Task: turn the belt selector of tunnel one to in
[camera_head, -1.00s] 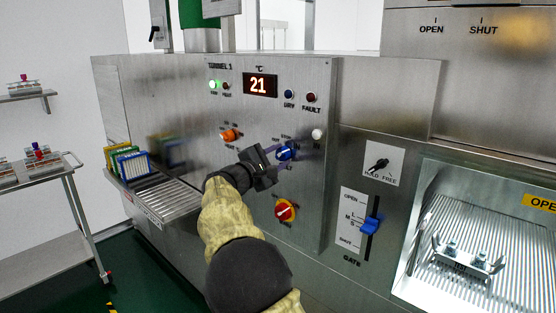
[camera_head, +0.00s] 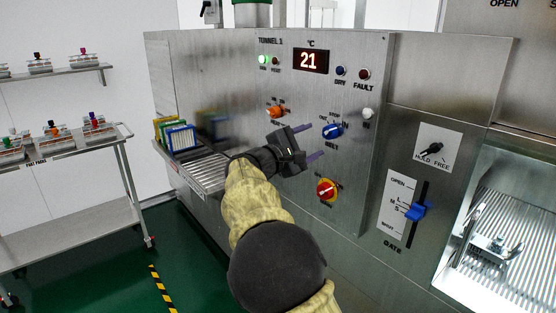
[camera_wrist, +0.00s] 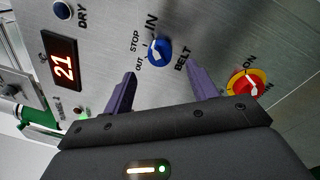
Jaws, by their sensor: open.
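The belt selector is a blue knob (camera_head: 332,131) with a white mark, on the steel panel of tunnel one. In the wrist view the knob (camera_wrist: 160,53) sits beside the labels OUT, STOP and IN, with BELT printed next to it. Its white mark appears to point to the IN side of STOP, but the exact setting is hard to tell. My gripper (camera_head: 311,142) is open and empty. In the wrist view the knob shows beyond the gap between the fingertips (camera_wrist: 160,77).
An orange knob (camera_head: 276,112) is up and left, and a red-and-yellow switch (camera_head: 327,190) is below the selector. A display (camera_head: 311,61) reads 21. A blue gate lever (camera_head: 418,211) is at right.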

